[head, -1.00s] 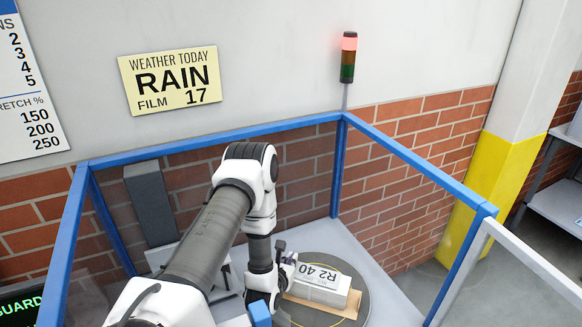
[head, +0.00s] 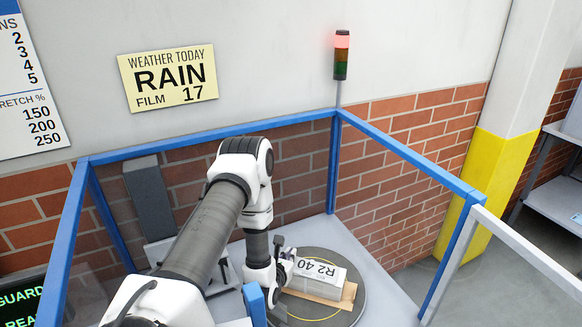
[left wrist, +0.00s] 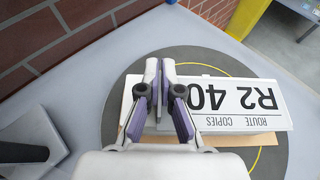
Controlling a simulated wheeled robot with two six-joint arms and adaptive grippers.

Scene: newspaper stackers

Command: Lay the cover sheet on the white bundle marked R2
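The white bundle (head: 323,285) lies on the round dark turntable (head: 357,305). Its top label reads R2 40. In the left wrist view the bundle (left wrist: 230,85) shows its label upside down, with "ROUTE COPIES". A brown board (left wrist: 250,140) sticks out from under it. My left gripper (left wrist: 160,65) is over the left end of the bundle, its fingertips nearly together. In the head view the left gripper (head: 288,262) is beside that end. Whether it touches the bundle or pinches anything thin is unclear. I cannot make out a separate cover sheet. My right gripper is out of view.
A blue-framed guard (head: 400,150) stands around the turntable area. A signal lamp (head: 341,55) with its red top lit rises at the back corner. A grey upright (head: 149,200) stands at the left. A shelf (head: 555,210) is at the far right.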

